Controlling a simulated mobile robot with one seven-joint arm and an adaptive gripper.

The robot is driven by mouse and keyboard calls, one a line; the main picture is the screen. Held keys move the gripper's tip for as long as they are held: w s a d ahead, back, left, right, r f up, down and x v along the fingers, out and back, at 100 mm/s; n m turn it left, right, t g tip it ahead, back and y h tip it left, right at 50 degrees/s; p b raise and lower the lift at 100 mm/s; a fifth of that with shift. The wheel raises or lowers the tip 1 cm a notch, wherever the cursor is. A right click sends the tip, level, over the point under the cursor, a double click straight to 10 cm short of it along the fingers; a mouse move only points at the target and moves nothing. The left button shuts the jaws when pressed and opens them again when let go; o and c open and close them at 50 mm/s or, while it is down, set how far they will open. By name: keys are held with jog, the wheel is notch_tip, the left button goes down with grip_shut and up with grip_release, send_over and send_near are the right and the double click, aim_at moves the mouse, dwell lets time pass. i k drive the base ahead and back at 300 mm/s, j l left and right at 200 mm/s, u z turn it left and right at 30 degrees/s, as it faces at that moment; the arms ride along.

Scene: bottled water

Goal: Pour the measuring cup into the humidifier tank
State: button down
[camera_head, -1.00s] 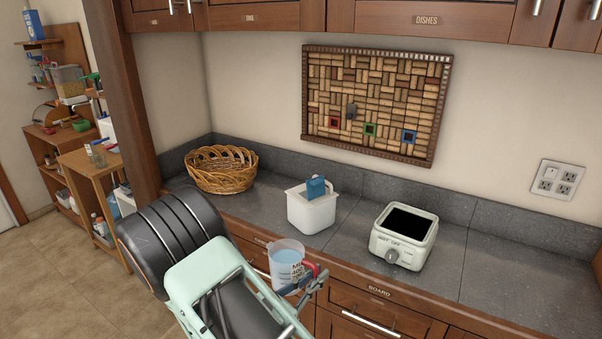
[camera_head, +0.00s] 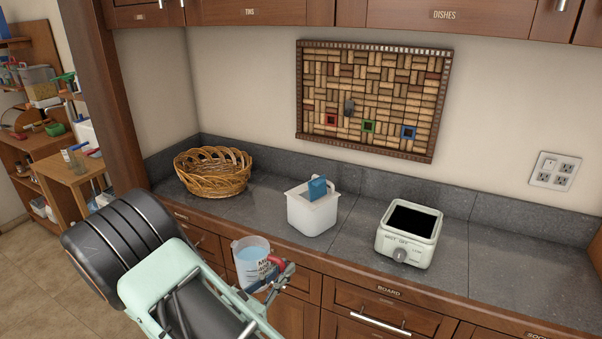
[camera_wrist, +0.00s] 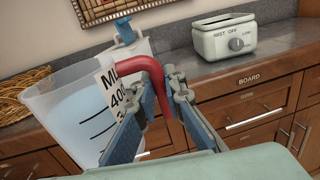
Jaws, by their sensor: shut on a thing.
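A clear measuring cup (camera_head: 249,264) with dark markings and a red handle (camera_head: 279,268) holds pale blue liquid. It is upright in front of the counter's drawers and also shows large in the wrist view (camera_wrist: 70,112). My gripper (camera_head: 281,276) is shut on the red handle, with a finger on each side in the wrist view (camera_wrist: 156,84). A white open-topped container (camera_head: 312,213) with a blue part (camera_head: 317,188), which looks like the humidifier tank, stands on the counter, beyond the cup and to its right. The cup is apart from it.
A cream base (camera_head: 407,246) with a knob and a dark open top, apparently the humidifier's, stands right of the tank. A wicker basket (camera_head: 212,172) is at the left. The grey counter (camera_head: 498,262) is clear at the right. Drawers face me below its front edge.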

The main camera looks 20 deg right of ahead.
aim_at(314, 218)
jog(key=i+j+u, duration=0.2)
jog(key=i+j, duration=0.6)
